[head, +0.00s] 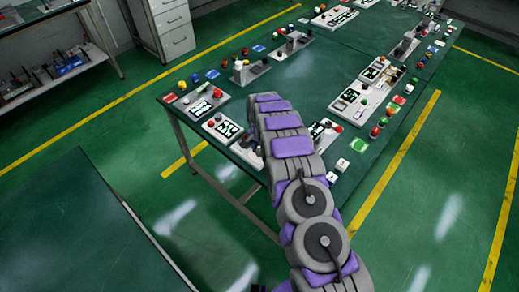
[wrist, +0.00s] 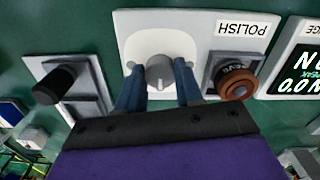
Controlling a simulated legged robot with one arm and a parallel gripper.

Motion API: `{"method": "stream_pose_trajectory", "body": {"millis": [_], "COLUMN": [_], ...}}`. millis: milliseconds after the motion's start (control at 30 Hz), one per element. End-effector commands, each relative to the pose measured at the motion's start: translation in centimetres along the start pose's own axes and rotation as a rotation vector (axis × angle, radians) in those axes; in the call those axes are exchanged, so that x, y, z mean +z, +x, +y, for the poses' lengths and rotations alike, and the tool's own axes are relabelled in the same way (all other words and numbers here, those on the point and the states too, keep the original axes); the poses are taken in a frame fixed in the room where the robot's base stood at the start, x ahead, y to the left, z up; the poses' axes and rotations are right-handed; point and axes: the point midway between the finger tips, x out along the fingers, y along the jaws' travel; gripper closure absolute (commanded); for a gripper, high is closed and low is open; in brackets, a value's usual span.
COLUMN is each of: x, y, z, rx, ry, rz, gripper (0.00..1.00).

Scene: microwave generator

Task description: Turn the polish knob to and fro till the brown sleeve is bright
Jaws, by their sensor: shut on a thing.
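The polish knob (head: 160,72) is not clear in the head view, where my arm covers that part of the bench; in the wrist view the grey round polish knob (wrist: 160,73) sits on a white panel (wrist: 160,45). My gripper (wrist: 158,84) is shut on the knob, one blue finger on each side. The POLISH label (wrist: 247,29) reads upside down to the right. The brown sleeve (wrist: 240,89) is right of the knob, on a grey mount, and looks a dull reddish brown with a dark centre.
A black-knobbed lever (wrist: 54,85) on a grey block stands close on the left. A lit display (wrist: 300,72) is at the right edge. The green bench (head: 305,80) carries several other panels and coloured buttons.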

Motion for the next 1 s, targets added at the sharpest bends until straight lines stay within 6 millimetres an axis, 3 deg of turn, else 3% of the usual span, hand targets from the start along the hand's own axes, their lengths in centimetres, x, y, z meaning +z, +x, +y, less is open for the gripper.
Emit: {"method": "stream_pose_trajectory", "body": {"millis": [300, 667, 867, 1000], "x": [-0.1, -0.1, -0.1, -0.1], "y": [-0.2, -0.6, -2.9, -5.4], "z": [-0.2, 0.1, 0.0, 0.0], "rx": [-0.006, -0.004, -0.005, -0.006], "ry": [-0.001, -0.001, -0.001, 0.0], "rz": [0.006, 0.002, 0.004, 0.005], "gripper": [0.39, 0.39, 0.39, 0.39]}}
